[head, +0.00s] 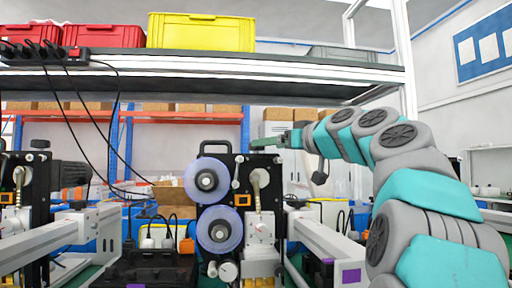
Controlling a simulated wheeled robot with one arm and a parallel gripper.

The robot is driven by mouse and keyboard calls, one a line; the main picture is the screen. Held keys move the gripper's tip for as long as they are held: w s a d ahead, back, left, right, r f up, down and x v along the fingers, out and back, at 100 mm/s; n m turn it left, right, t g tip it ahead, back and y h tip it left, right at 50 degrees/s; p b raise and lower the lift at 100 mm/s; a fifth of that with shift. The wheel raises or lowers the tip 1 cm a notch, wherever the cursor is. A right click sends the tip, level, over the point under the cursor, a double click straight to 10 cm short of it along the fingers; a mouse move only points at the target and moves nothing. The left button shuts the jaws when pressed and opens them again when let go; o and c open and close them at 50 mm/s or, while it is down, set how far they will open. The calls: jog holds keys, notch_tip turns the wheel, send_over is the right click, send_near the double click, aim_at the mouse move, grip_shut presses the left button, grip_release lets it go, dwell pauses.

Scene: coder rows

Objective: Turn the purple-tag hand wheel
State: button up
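A purple tag (348,276) is on the white end block of the rail at the lower right. A second small purple patch (135,286) shows at the bottom edge. I cannot tell for sure which part is the hand wheel; a round white knob (228,270) sits low on the middle coder machine (240,168). My gripper (262,143) is at the upper right of that machine, with its greenish end pointing left. It is small and seen from the side, so I cannot tell whether its fingers are apart. Nothing is visibly held.
Two translucent reels (219,229) stand on the machine's front. Another machine (18,195) is at the left. White rails (50,243) flank both sides. A shelf (200,75) with red bins (103,36) and a yellow bin (200,32) hangs above, with black cables below it.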

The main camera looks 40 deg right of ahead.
jog(key=w+p, duration=0.1)
jog(key=w, duration=0.5)
jog(key=shift+w+d, duration=0.1)
jog(key=shift+w, duration=0.25)
grip_shut()
dwell(0.4)
